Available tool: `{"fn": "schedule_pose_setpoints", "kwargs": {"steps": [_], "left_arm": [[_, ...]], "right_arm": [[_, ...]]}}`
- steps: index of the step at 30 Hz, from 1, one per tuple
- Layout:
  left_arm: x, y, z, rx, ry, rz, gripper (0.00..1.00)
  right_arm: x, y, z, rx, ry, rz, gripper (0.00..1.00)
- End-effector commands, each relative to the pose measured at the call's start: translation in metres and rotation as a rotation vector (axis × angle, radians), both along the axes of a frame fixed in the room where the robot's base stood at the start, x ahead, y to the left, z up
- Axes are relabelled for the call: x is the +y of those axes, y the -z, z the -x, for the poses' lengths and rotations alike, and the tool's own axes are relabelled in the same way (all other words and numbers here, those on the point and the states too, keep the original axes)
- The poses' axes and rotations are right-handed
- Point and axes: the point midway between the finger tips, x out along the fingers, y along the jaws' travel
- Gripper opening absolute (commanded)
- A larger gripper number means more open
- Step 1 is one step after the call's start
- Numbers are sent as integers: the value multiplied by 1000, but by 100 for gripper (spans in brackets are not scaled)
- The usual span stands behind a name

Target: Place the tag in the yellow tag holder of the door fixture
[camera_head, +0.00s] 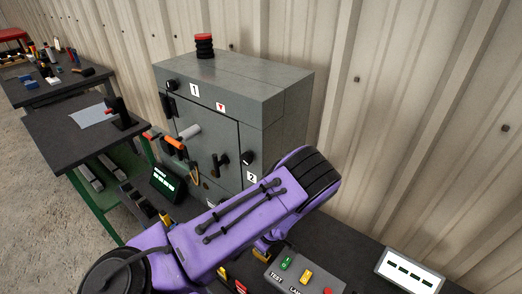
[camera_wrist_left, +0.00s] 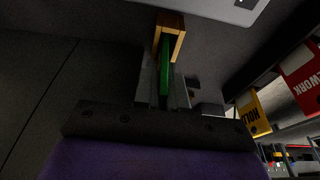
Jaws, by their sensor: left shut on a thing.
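In the left wrist view, my left gripper (camera_wrist_left: 163,88) is shut on a thin green tag (camera_wrist_left: 165,62), seen almost edge-on. The tag's far end overlaps the open side of the yellow tag holder (camera_wrist_left: 172,24). I cannot tell from this view how deep in the holder it is. In the head view, my purple left arm crosses in front of the grey cabinet (camera_head: 218,68) and hides the gripper, the held tag and the holder. The cabinet's door (camera_head: 209,135) looks closed. My right gripper is not in view.
A yellow tag (camera_wrist_left: 253,113) and a red tag (camera_wrist_left: 300,75) hang close on the right in the wrist view. A button box (camera_head: 300,274) and a white display (camera_head: 409,271) stand on the bench at right. A small dark screen (camera_head: 164,182) stands left of the arm.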

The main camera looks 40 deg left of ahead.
Motion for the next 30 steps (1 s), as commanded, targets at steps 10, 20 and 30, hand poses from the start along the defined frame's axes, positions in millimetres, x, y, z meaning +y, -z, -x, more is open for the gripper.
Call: {"fn": "schedule_pose_setpoints", "kwargs": {"steps": [10, 20, 30], "left_arm": [[2, 3, 2, 1, -4, 0, 22], [-6, -38, -1, -1, 0, -1, 22], [-28, -111, -2, 1, -1, 0, 22]], "right_arm": [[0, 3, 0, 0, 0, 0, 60], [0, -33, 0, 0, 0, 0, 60], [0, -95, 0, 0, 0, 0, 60]]}}
